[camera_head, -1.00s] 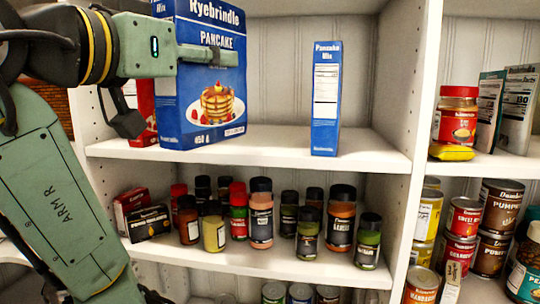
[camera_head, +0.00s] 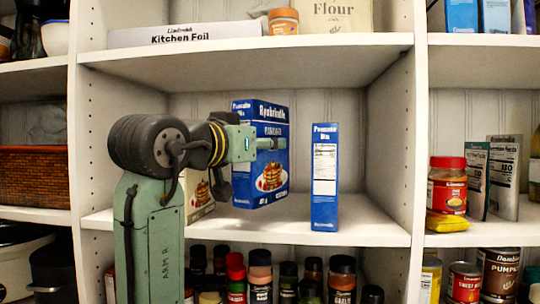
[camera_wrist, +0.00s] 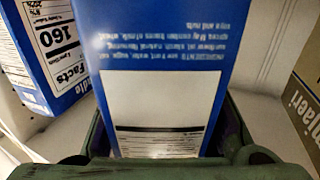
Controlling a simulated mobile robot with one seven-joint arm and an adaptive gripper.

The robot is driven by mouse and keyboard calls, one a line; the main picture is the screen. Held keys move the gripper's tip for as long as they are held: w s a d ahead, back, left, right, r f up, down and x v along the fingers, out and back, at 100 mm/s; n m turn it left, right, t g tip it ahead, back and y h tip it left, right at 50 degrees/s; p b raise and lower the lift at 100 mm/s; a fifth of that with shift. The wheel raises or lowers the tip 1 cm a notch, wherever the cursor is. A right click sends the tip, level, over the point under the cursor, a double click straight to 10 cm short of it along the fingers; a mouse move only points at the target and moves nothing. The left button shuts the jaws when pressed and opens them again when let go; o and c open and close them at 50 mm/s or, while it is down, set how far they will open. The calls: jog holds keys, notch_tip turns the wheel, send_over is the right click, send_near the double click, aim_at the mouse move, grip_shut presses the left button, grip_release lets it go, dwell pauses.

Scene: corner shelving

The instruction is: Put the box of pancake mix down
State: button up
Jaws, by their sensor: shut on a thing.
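The blue Ryebrindle pancake mix box (camera_head: 272,178) stands upright inside the middle shelf bay in the head view. My gripper (camera_head: 270,143) is shut on it from the left, at its upper part. In the wrist view the box (camera_wrist: 160,60) fills the space between the jaws (camera_wrist: 165,140), its printed side panel facing the camera. Its base appears at or just above the shelf board (camera_head: 260,225); I cannot tell whether it touches. A second blue pancake mix box (camera_head: 325,178) stands upright to its right, nearer the shelf's front edge, with a gap between them.
A beige box (camera_head: 200,195) stands left of the held box, partly hidden by my arm. Spice jars (camera_head: 260,275) fill the shelf below. A kitchen foil box (camera_head: 185,35) lies on the shelf above. The right of the bay is clear up to its side wall (camera_head: 390,150).

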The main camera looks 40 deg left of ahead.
aim_at(241, 165)
jog(key=shift+w+a+f+p, duration=0.1)
jog(key=shift+w+f+p, duration=0.1)
jog(key=shift+w+f, duration=0.6)
jog(key=shift+w+a+f+p, duration=0.15)
jog(key=shift+w+f, duration=0.3)
jog(key=shift+f, duration=0.5)
jog(key=shift+f, duration=0.1)
jog(key=shift+f, duration=0.15)
jog(key=o, duration=0.9)
jog(key=shift+o, duration=0.2)
jog(key=shift+r, duration=0.4)
jog(key=s, duration=0.4)
jog(key=s+d+b, duration=0.1)
jog(key=s, duration=0.3)
jog(key=s+d+b, duration=0.1)
jog(key=s, duration=0.3)
jog(key=shift+f, duration=0.15)
